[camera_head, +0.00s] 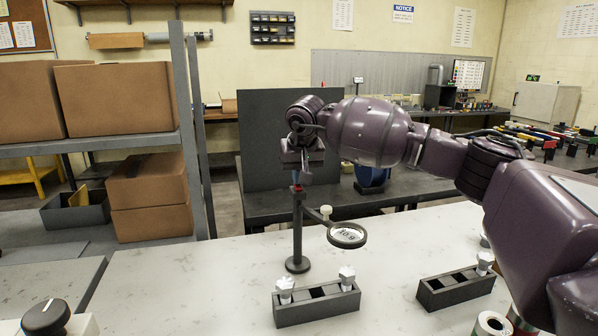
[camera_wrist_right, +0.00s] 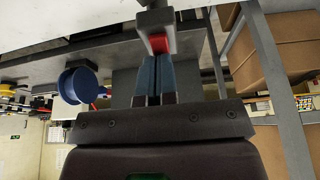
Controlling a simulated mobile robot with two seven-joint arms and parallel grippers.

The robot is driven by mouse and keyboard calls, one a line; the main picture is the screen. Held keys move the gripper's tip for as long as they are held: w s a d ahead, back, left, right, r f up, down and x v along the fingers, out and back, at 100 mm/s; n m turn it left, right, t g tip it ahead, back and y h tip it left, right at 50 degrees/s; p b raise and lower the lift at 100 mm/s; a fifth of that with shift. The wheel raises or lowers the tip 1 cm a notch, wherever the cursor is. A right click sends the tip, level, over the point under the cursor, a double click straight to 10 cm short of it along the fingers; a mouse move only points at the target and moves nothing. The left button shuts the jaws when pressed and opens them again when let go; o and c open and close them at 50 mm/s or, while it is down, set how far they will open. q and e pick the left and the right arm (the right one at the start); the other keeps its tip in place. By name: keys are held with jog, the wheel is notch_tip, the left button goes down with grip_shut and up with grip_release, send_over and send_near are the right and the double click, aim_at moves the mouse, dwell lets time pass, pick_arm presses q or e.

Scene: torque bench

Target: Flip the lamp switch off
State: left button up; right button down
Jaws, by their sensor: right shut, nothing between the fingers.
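A dark lamp stand (camera_head: 298,235) stands upright on the pale bench, with a round base and a side arm carrying a ring magnifier (camera_head: 347,235). A small red switch (camera_head: 297,188) sits at the top of the post; it also shows in the right wrist view (camera_wrist_right: 158,43). My right gripper (camera_head: 299,182) is just above the post top, pointing down. In the wrist view its blue fingers (camera_wrist_right: 153,58) are together, with nothing between them, their tips right at the red switch. I cannot tell whether they touch it or which way it is set. My left gripper is out of view.
Two dark blocks with pale-capped bolts stand on the bench, one in front of the lamp (camera_head: 317,309) and one to the right (camera_head: 455,290). A black dial (camera_head: 46,317) is at bottom left. A dark panel (camera_head: 262,140) stands behind. The bench left of the lamp is clear.

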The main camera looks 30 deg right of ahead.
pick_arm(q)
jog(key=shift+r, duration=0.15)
pick_arm(e)
jog(key=shift+s+f, duration=0.25)
jog(key=shift+f, duration=0.15)
pick_arm(q)
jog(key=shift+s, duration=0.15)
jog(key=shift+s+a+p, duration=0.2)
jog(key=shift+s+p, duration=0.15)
jog(key=shift+p, duration=0.25)
pick_arm(e)
jog(key=v, duration=1.1)
jog(key=shift+r, duration=0.2)
jog(key=shift+a, duration=0.1)
